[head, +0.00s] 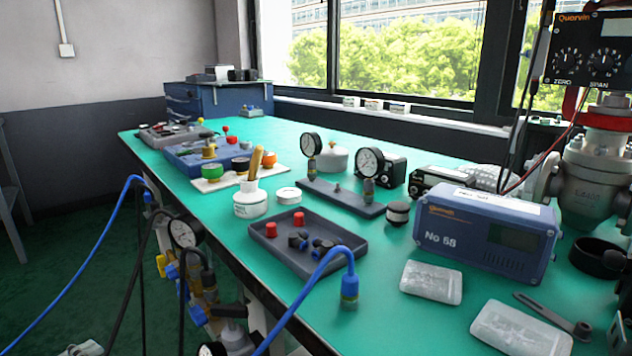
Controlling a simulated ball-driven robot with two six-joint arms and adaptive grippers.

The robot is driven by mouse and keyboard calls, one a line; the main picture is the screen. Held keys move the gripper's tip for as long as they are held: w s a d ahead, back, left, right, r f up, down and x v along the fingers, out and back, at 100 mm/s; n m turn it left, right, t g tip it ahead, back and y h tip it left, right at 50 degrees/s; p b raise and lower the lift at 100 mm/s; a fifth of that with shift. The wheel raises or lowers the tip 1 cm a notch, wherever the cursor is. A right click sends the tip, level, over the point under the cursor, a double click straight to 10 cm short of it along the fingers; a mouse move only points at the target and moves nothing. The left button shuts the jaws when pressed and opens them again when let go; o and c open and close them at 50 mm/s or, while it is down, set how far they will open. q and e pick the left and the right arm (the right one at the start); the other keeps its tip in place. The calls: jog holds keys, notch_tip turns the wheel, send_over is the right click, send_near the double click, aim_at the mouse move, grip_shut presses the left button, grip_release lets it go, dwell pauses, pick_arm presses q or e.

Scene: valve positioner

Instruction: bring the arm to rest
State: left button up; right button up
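Neither of my grippers and no part of either arm that I can make out shows in the head view. The blue positioner box marked No 68 (482,240) stands on the right of the green bench (385,325). A blue hose with a blue and green end fitting (349,288) rises over the bench's front edge. A grey tray (335,262) holds red caps and several small black fittings. A metal valve body (597,170) stands at the far right, with a black Quorvin unit with ZERO and SPAN knobs (590,50) above it.
Two gauges (370,162) stand mid-bench on a dark plate (340,200). A white jar (250,205) is beside the grey tray. Clear bags (431,282) and a wrench (545,315) lie front right. A gauge and regulator assembly (190,260) with hoses hangs below the front edge.

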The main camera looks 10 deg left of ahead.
pick_arm(q)
jog(key=s+d+f+n+g+y+p, duration=0.1)
jog(key=s+f+n+g+y, duration=0.2)
jog(key=s+f+n, duration=0.45)
jog(key=s+f+n+g+y+p, duration=0.25)
jog(key=s+f+y, duration=0.2)
jog(key=f, duration=0.65)
jog(key=s+d+f+n+g, duration=0.2)
jog(key=s+f+n+g, duration=0.1)
jog(key=s, duration=0.6)
jog(key=s+d+f+n+g, duration=0.3)
jog(key=s+f, duration=0.2)
jog(key=s, duration=0.4)
jog(key=s+d+f+n+g, duration=0.2)
jog(key=s+f+n+g, duration=0.1)
jog(key=s, duration=0.5)
jog(key=shift+s+d+f+g, duration=0.25)
jog(key=shift+s+f+g, duration=0.15)
jog(key=shift+f+g, duration=0.15)
pick_arm(e)
jog(key=s+r, duration=0.1)
jog(key=s+a+r, duration=0.1)
jog(key=r, duration=0.1)
jog(key=shift+a+r, duration=0.15)
jog(key=shift+r, duration=0.15)
pick_arm(q)
jog(key=shift+w, duration=0.1)
